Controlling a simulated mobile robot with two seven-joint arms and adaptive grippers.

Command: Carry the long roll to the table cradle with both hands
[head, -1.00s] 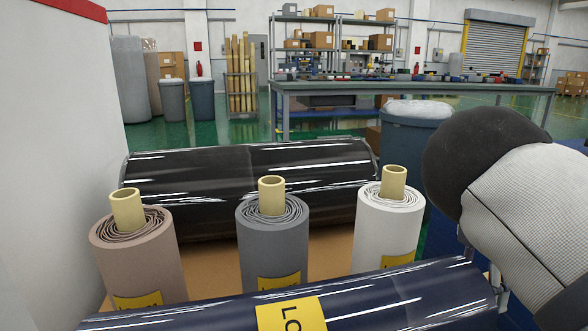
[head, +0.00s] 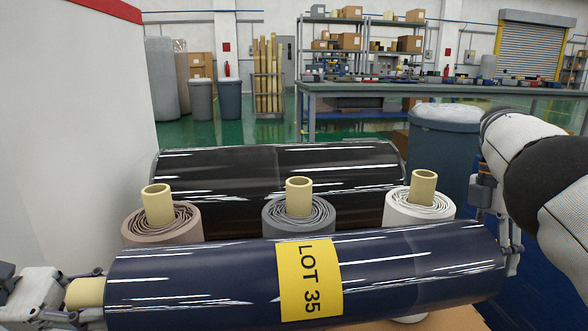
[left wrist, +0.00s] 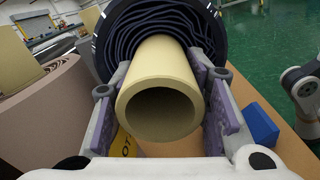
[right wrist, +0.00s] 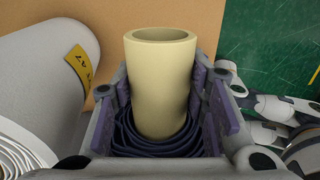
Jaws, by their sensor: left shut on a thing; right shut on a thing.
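The long roll (head: 210,272) is wrapped in dark blue film with a yellow LOT 35 label. It lies nearly level across the front of the head view, before the upright rolls. My left gripper (head: 68,290) is at its left end, shut on the cream core tube, which also shows between the pads in the left wrist view (left wrist: 160,85). My right gripper (head: 508,240) is at its right end; the right wrist view shows its pads shut around the other core end (right wrist: 160,90). No table cradle can be made out.
Upright brown (head: 160,222), grey (head: 298,215) and white (head: 420,205) rolls stand close behind the long roll. A black wrapped roll (head: 280,170) lies behind them. A blue-grey bin (head: 445,150) stands right. A long table (head: 450,90) with small items is farther back.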

